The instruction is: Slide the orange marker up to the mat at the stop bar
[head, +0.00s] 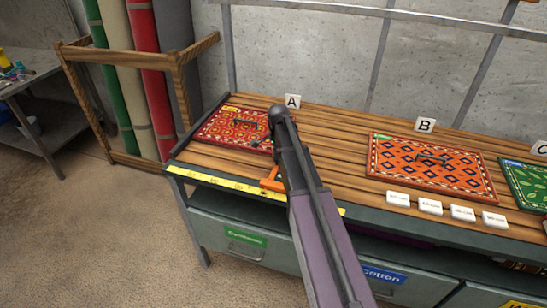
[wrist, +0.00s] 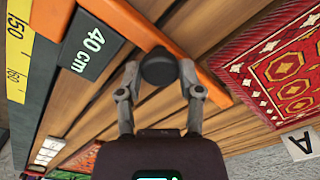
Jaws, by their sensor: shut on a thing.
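The orange marker (wrist: 130,22) is a long orange bar with a black "40 cm" plate (wrist: 90,47) and a black knob (wrist: 158,68). My gripper (wrist: 158,75) is shut on the knob. In the head view only the marker's front end (head: 271,181) shows beside my arm, which hides the rest and my fingertips. The red patterned mat (head: 222,129) lies left of my arm, close to the dark stop bar (head: 199,122). In the wrist view the mat (wrist: 290,65) is right of the marker, with a narrow strip of wood between them along part of its length.
A yellow ruler (head: 225,183) runs along the bench's front edge. An orange mat (head: 425,165) by sign B and a green mat (head: 530,185) lie to the right. Several white tags (head: 430,206) lie along the front. Bare slats lie between the red and orange mats.

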